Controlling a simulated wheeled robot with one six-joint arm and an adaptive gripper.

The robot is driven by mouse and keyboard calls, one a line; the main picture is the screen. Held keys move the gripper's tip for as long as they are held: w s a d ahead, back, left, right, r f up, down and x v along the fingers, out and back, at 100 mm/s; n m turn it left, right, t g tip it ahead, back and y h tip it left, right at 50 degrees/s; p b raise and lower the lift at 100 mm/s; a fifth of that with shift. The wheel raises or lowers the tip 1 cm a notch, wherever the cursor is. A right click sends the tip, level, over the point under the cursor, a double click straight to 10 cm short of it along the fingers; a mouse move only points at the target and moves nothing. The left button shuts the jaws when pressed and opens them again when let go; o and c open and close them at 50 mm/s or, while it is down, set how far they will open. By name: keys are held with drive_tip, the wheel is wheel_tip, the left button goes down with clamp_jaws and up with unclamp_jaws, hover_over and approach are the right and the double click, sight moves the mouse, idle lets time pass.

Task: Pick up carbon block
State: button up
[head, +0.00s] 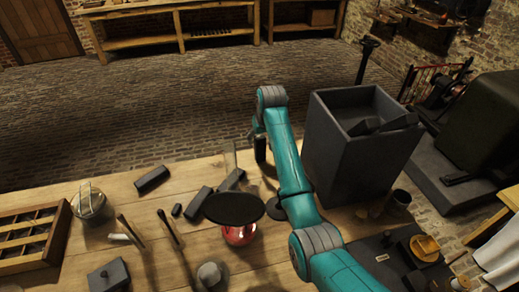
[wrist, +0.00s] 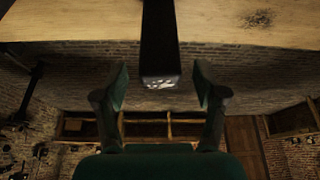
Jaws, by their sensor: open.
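A long dark block, which looks like a carbon block (wrist: 160,38), runs down from the top of the wrist view, its speckled end face between my fingers. My gripper (wrist: 160,78) is open, with a finger on each side and visible gaps to the block. In the head view my arm reaches to the table's far edge, and the gripper is mostly hidden behind the wrist. A dark block (head: 232,180) lies close by it there. Other dark blocks (head: 152,179) (head: 198,203) lie to the left; I cannot tell for certain which one the wrist view shows.
A black disc (head: 234,208) over a red glowing base stands near the arm. A tall grey open box (head: 362,140) is close on the right. A jar (head: 91,205), rods and a wooden tray (head: 60,240) stand left. The floor beyond the table is clear.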

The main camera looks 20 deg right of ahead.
sight(260, 149)
drive_tip(key=x, duration=0.4)
drive_tip(key=shift+s+f, duration=0.1)
drive_tip(key=shift+s, duration=0.05)
drive_tip(key=shift+c, duration=0.3)
